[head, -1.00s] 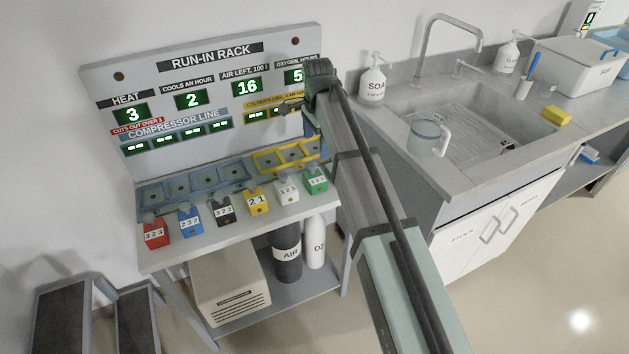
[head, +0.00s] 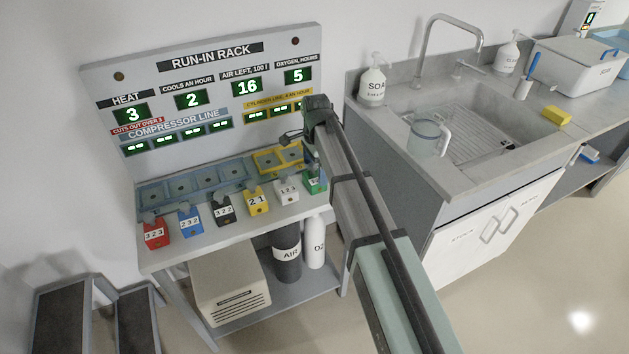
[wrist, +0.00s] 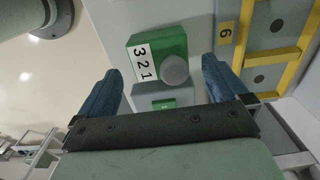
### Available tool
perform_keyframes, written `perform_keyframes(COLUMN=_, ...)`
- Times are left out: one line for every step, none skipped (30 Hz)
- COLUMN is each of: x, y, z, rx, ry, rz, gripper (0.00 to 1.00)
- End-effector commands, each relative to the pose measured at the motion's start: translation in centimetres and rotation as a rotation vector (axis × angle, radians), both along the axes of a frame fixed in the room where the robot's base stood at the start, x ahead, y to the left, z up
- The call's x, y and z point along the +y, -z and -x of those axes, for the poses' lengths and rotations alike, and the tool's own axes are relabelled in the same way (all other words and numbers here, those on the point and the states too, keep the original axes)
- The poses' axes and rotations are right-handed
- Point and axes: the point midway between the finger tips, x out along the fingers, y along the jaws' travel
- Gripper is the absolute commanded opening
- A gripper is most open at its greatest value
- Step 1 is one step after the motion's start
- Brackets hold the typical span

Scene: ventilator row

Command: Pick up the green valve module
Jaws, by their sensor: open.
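The green valve module (head: 313,185) stands at the right end of the row on the grey bench, partly hidden by my gripper in the head view. In the wrist view the green module (wrist: 157,52) carries a white label reading 321 and a round grey knob. My gripper (wrist: 163,85) is open, with one blue finger on each side below the module in the picture. The module's body lies a little beyond the fingertips, and nothing is held. In the head view my gripper (head: 305,155) is just above the module; whether it touches cannot be told.
The white module (head: 287,191) stands close to the left of the green one, then yellow, black, blue and red modules. Behind them are the blue slot rail (head: 193,187) and yellow slot rail (head: 264,159). The rack panel (head: 215,60) rises at the back. A sink counter (head: 455,187) is to the right.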

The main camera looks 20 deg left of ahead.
Motion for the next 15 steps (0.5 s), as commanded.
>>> perform_keyframes(x=0.0, y=0.6, z=0.1, rx=0.001, ry=0.0, rz=0.001, gripper=1.0)
perform_keyframes(x=0.0, y=1.0, z=0.2, rx=0.001, ry=0.0, rz=0.001, gripper=1.0)
perform_keyframes(x=0.1, y=1.5, z=0.2, rx=0.003, ry=0.0, rz=0.001, gripper=1.0)
perform_keyframes(x=0.1, y=1.8, z=0.3, rx=0.001, ry=0.0, rz=0.001, gripper=1.0)
perform_keyframes(x=0.2, y=2.2, z=0.3, rx=0.001, ry=0.0, rz=0.001, gripper=1.0)
perform_keyframes(x=0.2, y=2.8, z=0.3, rx=0.001, ry=0.0, rz=0.001, gripper=1.0)
perform_keyframes(x=0.2, y=3.2, z=0.3, rx=0.001, ry=0.0, rz=0.001, gripper=1.0)
perform_keyframes(x=0.2, y=3.5, z=0.3, rx=0.002, ry=0.0, rz=0.001, gripper=1.0)
perform_keyframes(x=0.2, y=3.9, z=0.3, rx=0.001, ry=0.0, rz=0.001, gripper=1.0)
perform_keyframes(x=0.2, y=4.1, z=0.3, rx=0.001, ry=0.0, rz=0.001, gripper=1.0)
perform_keyframes(x=0.2, y=4.2, z=0.3, rx=0.001, ry=0.0, rz=0.001, gripper=1.0)
perform_keyframes(x=0.2, y=4.4, z=0.3, rx=0.0, ry=0.0, rz=0.0, gripper=1.0)
perform_keyframes(x=0.2, y=4.4, z=0.3, rx=0.0, ry=0.0, rz=0.0, gripper=1.0)
perform_keyframes(x=0.2, y=4.4, z=0.2, rx=0.0, ry=0.0, rz=0.0, gripper=1.0)
perform_keyframes(x=0.2, y=4.4, z=0.2, rx=0.0, ry=0.0, rz=0.0, gripper=1.0)
